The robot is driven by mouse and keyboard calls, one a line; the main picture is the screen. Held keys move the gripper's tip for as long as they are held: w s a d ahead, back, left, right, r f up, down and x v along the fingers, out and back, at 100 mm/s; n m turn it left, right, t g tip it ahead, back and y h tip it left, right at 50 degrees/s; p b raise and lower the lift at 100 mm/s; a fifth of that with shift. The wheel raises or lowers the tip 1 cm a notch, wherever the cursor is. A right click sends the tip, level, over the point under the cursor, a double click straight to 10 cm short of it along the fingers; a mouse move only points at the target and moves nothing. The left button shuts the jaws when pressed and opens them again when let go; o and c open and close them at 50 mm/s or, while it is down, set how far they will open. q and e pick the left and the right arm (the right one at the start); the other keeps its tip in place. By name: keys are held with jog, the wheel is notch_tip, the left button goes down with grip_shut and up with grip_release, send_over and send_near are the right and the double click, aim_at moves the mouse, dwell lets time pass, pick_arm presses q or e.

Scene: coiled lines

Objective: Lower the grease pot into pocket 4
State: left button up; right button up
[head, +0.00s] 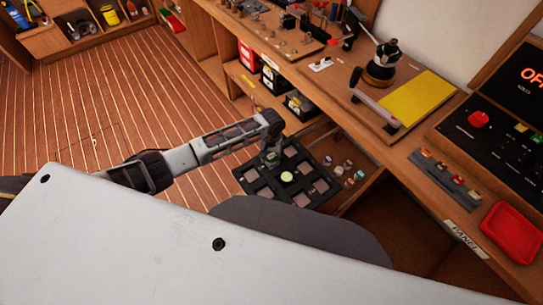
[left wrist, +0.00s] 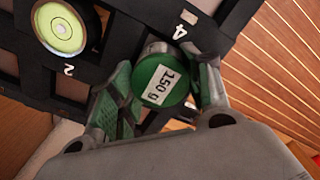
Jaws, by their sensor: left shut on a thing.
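My left gripper (head: 271,158) reaches over the black pocketed tray (head: 250,172) from its far edge. The pot is between the green finger pads, beside the tray's white number 4 (left wrist: 184,24). I cannot tell how far its base is from the pocket, as the gripper hides it. My right gripper is not in view.
A round yellow-green bubble level (head: 287,176) sits mid-tray, close to the gripper. Several small jars (head: 348,172) stand on the shelf right of the tray. The wooden bench (head: 405,155) overhangs at the right. Open plank floor (head: 110,110) lies left.

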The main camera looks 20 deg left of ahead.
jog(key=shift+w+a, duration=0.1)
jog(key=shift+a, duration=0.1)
pick_arm(q)
jog(key=o, duration=1.2)
jog(key=shift+c, duration=0.2)
jog(key=shift+r, duration=0.8)
notch_tip(320, 180, up, 10)
jog(key=shift+r, duration=0.15)
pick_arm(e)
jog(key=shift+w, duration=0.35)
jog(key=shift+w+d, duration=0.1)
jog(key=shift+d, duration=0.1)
